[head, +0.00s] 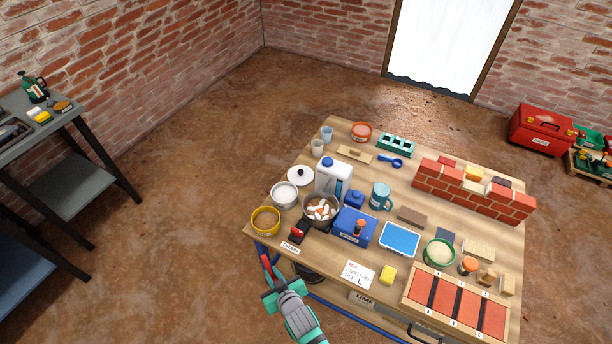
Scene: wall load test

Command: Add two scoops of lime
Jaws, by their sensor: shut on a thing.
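My gripper (271,281) is in front of the table's near left edge. It is shut on a small red thing (266,261) that I cannot identify. A blue scoop (391,161) lies near the back of the table. A label reading LIME (363,298) is on the table's front. A green bowl (439,254) holds pale grains; I cannot tell whether they are lime. A yellow bowl (265,220) with brown contents stands left of the pot.
The wooden table is crowded. A white jug (333,176), a blue box (355,227), a teal mug (381,195) and a blue tray (399,239) stand near the middle. A small brick wall (473,190) is at the right. Open floor lies left of the table.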

